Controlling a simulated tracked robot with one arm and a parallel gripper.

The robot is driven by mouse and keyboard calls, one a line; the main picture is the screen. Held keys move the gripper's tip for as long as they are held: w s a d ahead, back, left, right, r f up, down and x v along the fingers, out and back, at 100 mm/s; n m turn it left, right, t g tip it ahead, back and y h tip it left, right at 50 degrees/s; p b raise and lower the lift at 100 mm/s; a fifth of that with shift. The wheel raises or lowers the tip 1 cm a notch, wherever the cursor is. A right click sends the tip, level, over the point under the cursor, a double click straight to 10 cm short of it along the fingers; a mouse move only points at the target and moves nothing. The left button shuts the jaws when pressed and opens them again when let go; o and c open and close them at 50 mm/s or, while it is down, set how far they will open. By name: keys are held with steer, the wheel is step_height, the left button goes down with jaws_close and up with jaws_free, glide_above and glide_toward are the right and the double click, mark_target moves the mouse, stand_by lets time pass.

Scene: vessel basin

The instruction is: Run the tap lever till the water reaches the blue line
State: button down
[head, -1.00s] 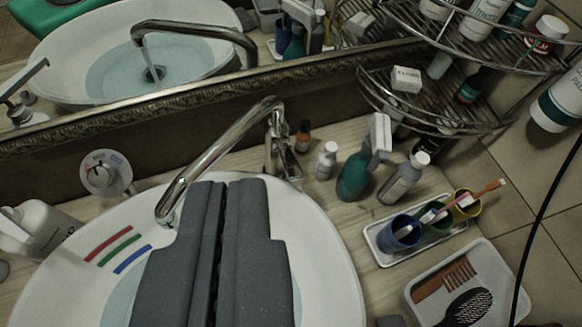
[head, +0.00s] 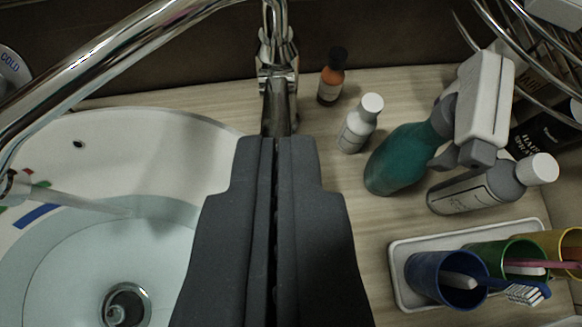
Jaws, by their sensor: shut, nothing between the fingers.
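The chrome tap (head: 277,50) stands at the back of the basin, and its lever (head: 276,105) points down toward my gripper. My gripper (head: 277,142) is shut and empty, its tips at the lever's lower end; I cannot tell whether they touch. The spout (head: 12,184) is at the left edge, and a stream of water (head: 85,204) runs from it into the white basin (head: 120,135). The blue line (head: 36,215) is on the basin wall at left. The water (head: 60,262) has its edge close below the blue line. The green and red lines are mostly hidden by the spout.
Right of the tap stand an orange bottle (head: 331,80), a white bottle (head: 360,125), a teal spray bottle (head: 405,155) and a grey bottle (head: 470,190). A white tray (head: 405,260) holds cups with toothbrushes. A wire rack (head: 500,25) is upper right.

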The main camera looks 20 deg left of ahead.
glide_above(280, 119)
steer(key=s+d, duration=0.1)
steer(key=s, duration=0.1)
step_height(280, 119, down, 4)
steer(key=shift+s+d+f+p, duration=0.1)
steer(key=shift+d+f+p, duration=0.1)
steer(key=shift+p, duration=0.2)
steer(key=shift+w+a+f, duration=0.2)
steer(key=shift+w+f, duration=0.1)
steer(key=shift+f, duration=0.2)
steer(key=shift+s+d+f, duration=0.1)
steer(key=shift+s+f, duration=0.15)
steer(key=shift+f, duration=0.3)
steer(key=shift+s+d+f, duration=0.15)
steer(key=shift+s+f, duration=0.05)
steer(key=shift+f, duration=0.35)
steer(key=shift+s+d+f, duration=0.1)
steer(key=shift+s+f, duration=0.15)
steer(key=shift+f, duration=0.3)
steer(key=shift+f+b, duration=0.15)
steer(key=shift+b, duration=0.2)
